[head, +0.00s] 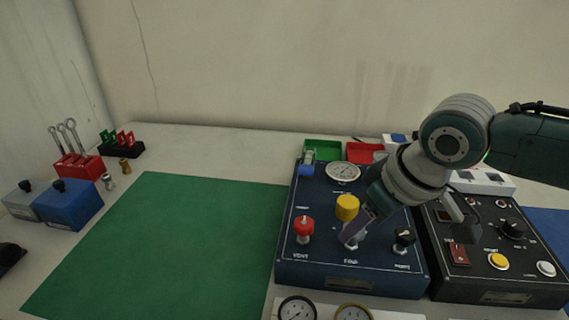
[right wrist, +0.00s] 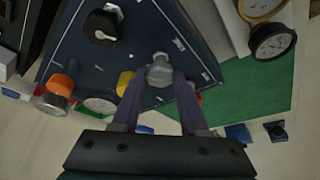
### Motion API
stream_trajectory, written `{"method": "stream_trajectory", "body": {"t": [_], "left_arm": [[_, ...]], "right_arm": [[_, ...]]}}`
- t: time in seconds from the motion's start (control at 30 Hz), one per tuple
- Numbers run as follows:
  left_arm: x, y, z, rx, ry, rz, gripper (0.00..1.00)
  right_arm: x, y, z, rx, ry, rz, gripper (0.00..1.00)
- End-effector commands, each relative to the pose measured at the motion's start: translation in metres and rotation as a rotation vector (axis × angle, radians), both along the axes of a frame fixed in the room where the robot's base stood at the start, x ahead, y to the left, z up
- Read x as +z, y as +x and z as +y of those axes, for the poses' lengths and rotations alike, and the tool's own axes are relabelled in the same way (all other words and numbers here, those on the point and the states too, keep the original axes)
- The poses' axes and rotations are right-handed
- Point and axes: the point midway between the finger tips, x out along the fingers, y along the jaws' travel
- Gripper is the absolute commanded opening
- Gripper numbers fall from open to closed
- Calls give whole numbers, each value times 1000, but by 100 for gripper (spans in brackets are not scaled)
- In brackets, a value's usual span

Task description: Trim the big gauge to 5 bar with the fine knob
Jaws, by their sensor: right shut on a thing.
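The dark blue panel (head: 325,265) stands on the table right of centre. The big gauge (head: 343,172), with a white round face, sits at its back; its needle is too small to read. The small silver fine knob (head: 351,243) is at the panel's front middle, partly hidden by my right gripper (head: 355,232). In the right wrist view the gripper (right wrist: 160,88) has its two purple-grey fingers on either side of the fine knob (right wrist: 159,70), shut on it. The big gauge also shows there (right wrist: 98,105), partly cut by the view of other parts. My left gripper is not in view.
A black switch panel (head: 510,275) adjoins on the right. Two loose gauges (head: 297,309) (head: 353,312) lie in front. The green mat (head: 150,245) is clear.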

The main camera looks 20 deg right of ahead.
Motion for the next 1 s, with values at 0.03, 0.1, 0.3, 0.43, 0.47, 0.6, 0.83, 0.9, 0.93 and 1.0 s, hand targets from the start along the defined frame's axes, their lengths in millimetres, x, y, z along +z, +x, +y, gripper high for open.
{"method": "stream_trajectory", "body": {"t": [0.03,0.1,0.3,0.43,0.47,0.6,0.83,0.9,0.93,1.0], "left_arm": [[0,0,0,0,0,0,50],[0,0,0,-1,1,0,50],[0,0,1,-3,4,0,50],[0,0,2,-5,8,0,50],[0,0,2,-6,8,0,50],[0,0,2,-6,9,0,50],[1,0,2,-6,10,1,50],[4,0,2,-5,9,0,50],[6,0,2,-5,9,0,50],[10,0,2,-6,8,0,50]], "right_arm": [[0,0,0,5,0,1,0],[0,0,0,7,0,1,0],[0,0,0,5,0,0,49],[0,0,0,5,0,0,64],[0,0,0,5,0,0,67],[0,0,0,5,0,0,74],[4,-1,0,5,0,-1,74],[11,-3,-1,5,0,-2,74],[16,-5,-2,6,0,-2,74],[27,-10,-3,7,-1,-2,74]]}}
